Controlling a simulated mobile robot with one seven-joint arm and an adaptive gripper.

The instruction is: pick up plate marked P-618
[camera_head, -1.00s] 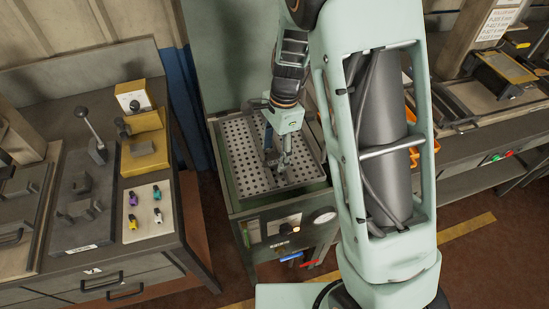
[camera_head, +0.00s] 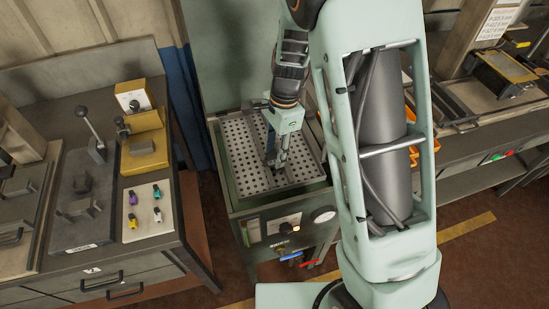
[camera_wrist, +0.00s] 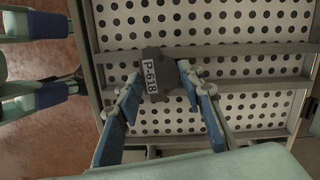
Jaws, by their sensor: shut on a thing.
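The plate marked P-618 (camera_wrist: 162,72) is a dark grey piece with a white label, seen in the wrist view between the fingertips of my gripper (camera_wrist: 158,90). My gripper is shut on it, with a blue-padded finger on each side. In the head view my gripper (camera_head: 272,162) points down over the perforated tray (camera_head: 240,138) of the green cabinet. The plate is too small and too covered by the fingers to make out clearly there. I cannot tell whether it touches the tray.
A bench at the left holds a yellow block (camera_head: 146,150), a lever fixture (camera_head: 95,145) and a pale board with several coloured pieces (camera_head: 147,208). The cabinet front carries a round gauge (camera_head: 322,217). Another bench (camera_head: 455,160) stands at the right, behind my arm.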

